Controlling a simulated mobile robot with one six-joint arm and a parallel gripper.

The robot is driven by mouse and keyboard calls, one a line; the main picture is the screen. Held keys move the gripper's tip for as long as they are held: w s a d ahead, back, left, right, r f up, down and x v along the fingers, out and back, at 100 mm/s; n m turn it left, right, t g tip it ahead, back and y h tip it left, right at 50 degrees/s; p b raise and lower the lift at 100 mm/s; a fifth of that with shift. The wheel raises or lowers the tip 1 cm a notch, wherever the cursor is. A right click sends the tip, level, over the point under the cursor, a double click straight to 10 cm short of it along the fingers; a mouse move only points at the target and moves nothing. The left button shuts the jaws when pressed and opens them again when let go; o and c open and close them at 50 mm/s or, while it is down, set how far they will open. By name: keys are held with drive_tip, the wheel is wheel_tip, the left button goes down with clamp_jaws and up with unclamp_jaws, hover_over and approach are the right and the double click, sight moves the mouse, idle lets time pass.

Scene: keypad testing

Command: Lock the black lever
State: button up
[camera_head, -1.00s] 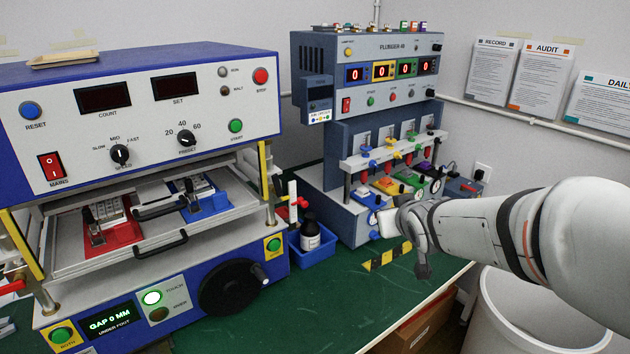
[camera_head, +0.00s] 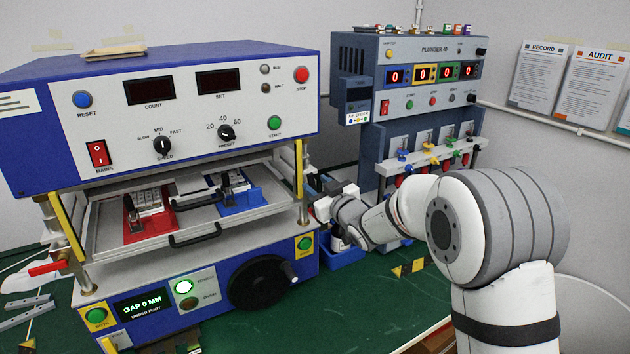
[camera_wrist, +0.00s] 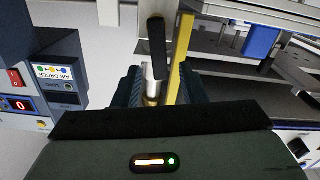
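The black lever (camera_wrist: 157,38) shows in the wrist view as a black grip on a silver shaft with a brass-coloured lower part. It stands upright in that picture, in line with the gap between my fingers. My gripper (camera_wrist: 162,82) is open, with one dark finger on each side of the shaft. I cannot tell whether either finger touches it. In the head view my gripper (camera_head: 318,192) is beside the right post of the blue and white press (camera_head: 220,165). The lever cannot be made out there, and my wrist covers part of that area.
A yellow strip (camera_wrist: 181,58) stands close to the lever. The press tray (camera_head: 112,228) holds a red fixture (camera_head: 145,235) and a blue fixture (camera_head: 240,200). A red lever (camera_head: 48,268) is at the press's left. The plunger machine (camera_head: 408,100) and a blue bin (camera_head: 345,257) are to the right.

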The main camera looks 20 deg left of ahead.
drive_tip(key=shift+x, duration=0.8)
drive_tip(key=shift+c, duration=0.5)
clamp_jaws()
